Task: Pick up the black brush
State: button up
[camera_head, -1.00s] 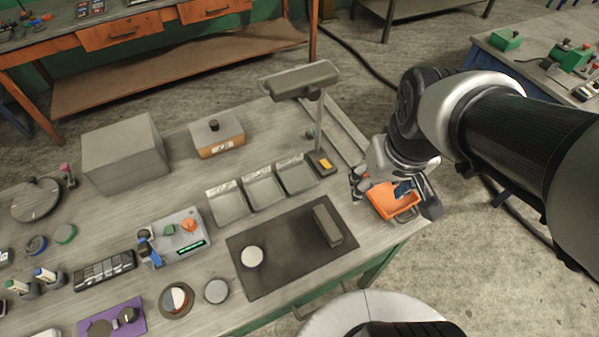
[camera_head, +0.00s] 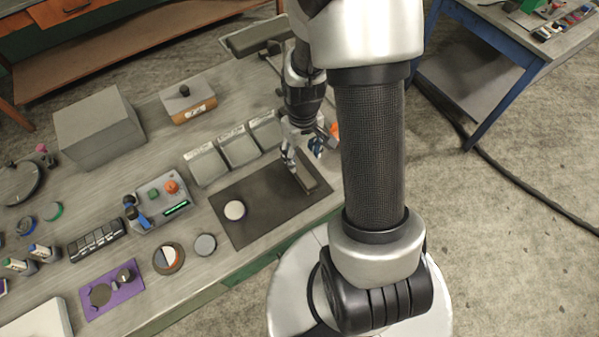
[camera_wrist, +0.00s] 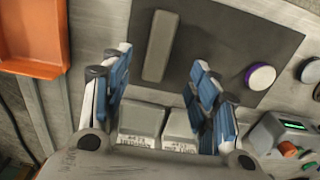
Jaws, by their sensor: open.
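A dark grey oblong block (camera_head: 306,178), which I take for the black brush, lies on the dark mat (camera_head: 262,217) near its right end; no bristles show. In the wrist view the block (camera_wrist: 160,46) lies on the mat (camera_wrist: 215,55), ahead of and between the fingers. My gripper (camera_head: 304,155) is open and empty, its blue-padded fingers apart, above the right part of the mat. In the wrist view my gripper (camera_wrist: 161,62) is pointed at the block, not touching it as far as I can tell. In the head view the fingers partly cover the block's far end.
A white round disc (camera_head: 235,210) lies on the mat left of the block. Several grey trays (camera_head: 238,148) stand behind the mat. An orange bin (camera_wrist: 33,35) is at the wrist view's upper left. A control box (camera_head: 162,200) and a black ribbed block (camera_head: 97,241) are farther left.

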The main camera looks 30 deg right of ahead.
aim_at(302, 171)
notch_tip(302, 171, down, 11)
jog(key=b, duration=0.2)
jog(key=shift+w+d+r+b, duration=0.1)
jog(key=shift+w+r+b, duration=0.05)
jog(key=shift+b, duration=0.2)
jog(key=c, duration=1.3)
jog(key=shift+r, duration=0.1)
notch_tip(302, 171, up, 20)
jog(key=p, duration=0.5)
